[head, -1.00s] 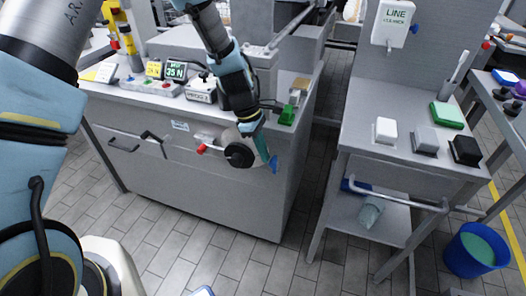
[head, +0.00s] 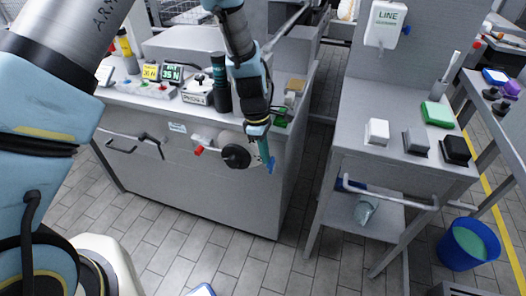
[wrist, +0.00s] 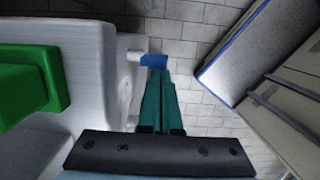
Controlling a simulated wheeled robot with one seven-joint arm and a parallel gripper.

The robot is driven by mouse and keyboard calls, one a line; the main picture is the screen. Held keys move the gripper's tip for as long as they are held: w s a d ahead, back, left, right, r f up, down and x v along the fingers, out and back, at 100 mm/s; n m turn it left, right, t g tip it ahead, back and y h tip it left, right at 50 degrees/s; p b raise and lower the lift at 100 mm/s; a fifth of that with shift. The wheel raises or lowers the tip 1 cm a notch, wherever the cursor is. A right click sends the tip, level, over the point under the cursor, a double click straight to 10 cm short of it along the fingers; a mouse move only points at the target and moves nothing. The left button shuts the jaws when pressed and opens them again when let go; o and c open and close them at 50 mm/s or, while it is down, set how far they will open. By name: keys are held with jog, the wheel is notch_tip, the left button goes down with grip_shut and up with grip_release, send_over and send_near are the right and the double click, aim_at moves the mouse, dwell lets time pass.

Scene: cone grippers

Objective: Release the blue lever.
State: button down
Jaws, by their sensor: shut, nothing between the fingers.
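The blue lever (head: 271,166) sticks out at the right of the dark round knob (head: 236,156) on the front of the grey machine. In the wrist view its blue end (wrist: 154,61) lies right at my fingertips, partly covered by them. I cannot tell if they touch. My gripper (head: 267,157) points down in front of the machine, beside the knob. Its teal fingers (wrist: 158,78) are closed together with nothing between them. The lever's pivot is hidden behind the fingers.
A red-tipped handle (head: 198,151) sits left of the knob. A green block (wrist: 35,85) is close on the left in the wrist view. A grey side table (head: 375,105) stands to the right, with open floor between. A blue bucket (head: 470,246) is at far right.

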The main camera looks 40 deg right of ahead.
jog(key=shift+s+d+r+t+y+p, duration=0.1)
jog(key=shift+s+d+t+y+p, duration=0.2)
jog(key=shift+s+t+p, duration=0.3)
jog(key=shift+s+d+r+t+y+p, duration=0.1)
jog(key=shift+s+d+t+y+p, duration=0.25)
jog(key=shift+p, duration=0.4)
jog(key=s+d+f+t+y, duration=0.2)
jog(key=s+d+t, duration=0.1)
jog(key=s, duration=0.1)
jog(key=shift+s+f, duration=0.4)
jog(key=shift+w+a, duration=0.1)
